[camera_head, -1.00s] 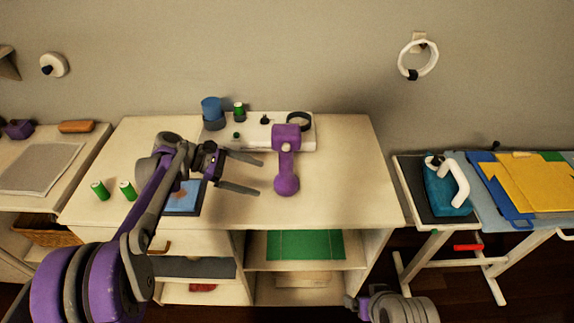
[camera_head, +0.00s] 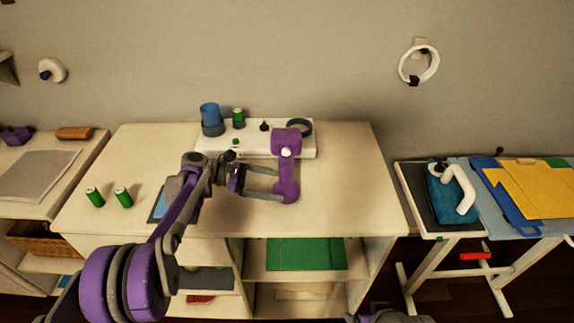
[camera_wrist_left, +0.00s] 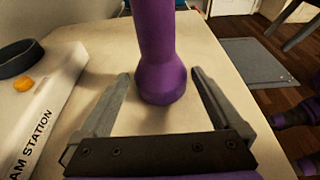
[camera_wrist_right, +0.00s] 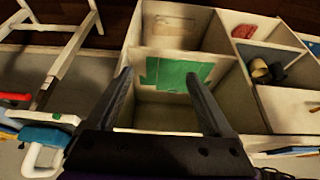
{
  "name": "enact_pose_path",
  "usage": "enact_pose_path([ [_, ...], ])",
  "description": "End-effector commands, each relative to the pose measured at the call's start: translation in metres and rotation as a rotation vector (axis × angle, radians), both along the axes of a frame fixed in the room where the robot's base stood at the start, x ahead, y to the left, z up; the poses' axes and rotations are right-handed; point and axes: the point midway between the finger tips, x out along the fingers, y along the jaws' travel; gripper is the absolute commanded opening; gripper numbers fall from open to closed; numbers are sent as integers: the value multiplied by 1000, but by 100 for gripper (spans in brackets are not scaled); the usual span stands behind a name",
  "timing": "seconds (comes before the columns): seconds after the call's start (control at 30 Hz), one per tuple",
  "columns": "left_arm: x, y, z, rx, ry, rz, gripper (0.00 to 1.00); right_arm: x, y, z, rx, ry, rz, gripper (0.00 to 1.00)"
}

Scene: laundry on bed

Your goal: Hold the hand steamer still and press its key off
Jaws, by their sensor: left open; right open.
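The purple hand steamer (camera_head: 287,175) stands upright on the cabinet top, in front of the white steam station (camera_head: 262,143). A small pale key (camera_head: 287,153) shows on its head. My left gripper (camera_head: 280,185) is open, with its fingers around the lower handle. In the left wrist view the steamer's rounded foot (camera_wrist_left: 161,82) stands between the two open fingertips (camera_wrist_left: 160,80), with gaps on both sides. The steamer's head is out of that view. My right gripper (camera_wrist_right: 160,80) is open and empty, low in front of the cabinet's shelves.
Two green spools (camera_head: 108,196) stand at the cabinet's left. An ironing board with a blue-and-white iron (camera_head: 452,190) and folded cloths (camera_head: 530,188) is at right. The cabinet top right of the steamer is clear.

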Motion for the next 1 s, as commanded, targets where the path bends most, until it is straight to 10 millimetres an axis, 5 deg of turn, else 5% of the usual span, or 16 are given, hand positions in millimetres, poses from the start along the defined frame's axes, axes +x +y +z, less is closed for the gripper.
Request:
enact_pose_path([
  [0.2, -1, -20, -7, 0, -1, -1, 100, -1, 0, -7, 0, 2, 0, 85],
  [0.6, 0, -25, -8, 0, -1, 0, 100, -1, 0, -8, 0, 3, 0, 85],
  [0.83, 0, -25, -8, 1, -1, 0, 62, -1, 0, -8, 0, 3, 0, 85],
  [1.0, 0, -25, -8, 1, -1, 0, 60, -1, 0, -8, 0, 3, 0, 57],
])
